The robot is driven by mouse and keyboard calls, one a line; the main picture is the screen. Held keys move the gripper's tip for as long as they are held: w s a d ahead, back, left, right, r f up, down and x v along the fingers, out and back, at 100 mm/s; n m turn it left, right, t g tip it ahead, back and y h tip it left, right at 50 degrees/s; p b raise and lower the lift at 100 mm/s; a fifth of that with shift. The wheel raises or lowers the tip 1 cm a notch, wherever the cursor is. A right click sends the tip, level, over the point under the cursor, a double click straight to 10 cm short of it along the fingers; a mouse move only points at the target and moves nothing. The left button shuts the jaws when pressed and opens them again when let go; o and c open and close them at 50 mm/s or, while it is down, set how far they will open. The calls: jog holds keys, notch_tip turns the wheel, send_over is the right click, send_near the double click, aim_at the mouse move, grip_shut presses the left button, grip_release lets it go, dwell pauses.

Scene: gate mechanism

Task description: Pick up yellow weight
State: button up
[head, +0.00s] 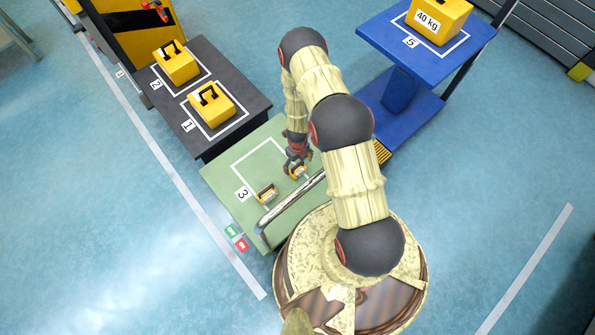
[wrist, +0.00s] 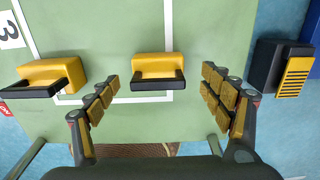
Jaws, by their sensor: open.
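Two small yellow weights with dark handles are on the green table (head: 225,185). One weight (head: 266,193) is near the number 3 and shows at the left of the wrist view (wrist: 50,73). The other weight (wrist: 158,66) is at the middle of the wrist view, in line with the gap between my fingers; in the head view it (head: 298,172) is partly hidden by my gripper (head: 296,160). My gripper (wrist: 160,82) is open and empty, its fingers apart on either side of this weight's handle. I cannot tell the height difference.
Larger yellow weights (head: 211,104) (head: 176,62) stand on the black table (head: 255,103). A yellow 40 kg weight (head: 438,20) stands on the blue cart (head: 395,38). A metal rail (head: 290,201) runs along the green table's near edge.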

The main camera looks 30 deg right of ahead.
aim_at(298, 169)
notch_tip(298, 169, down, 5)
jog(key=b, duration=0.2)
jog(key=shift+s+a+f+b, duration=0.1)
jog(key=shift+s+b, duration=0.05)
jog(key=shift+b, duration=0.25)
jog(key=c, duration=0.3)
grip_shut()
dwell(0.6)
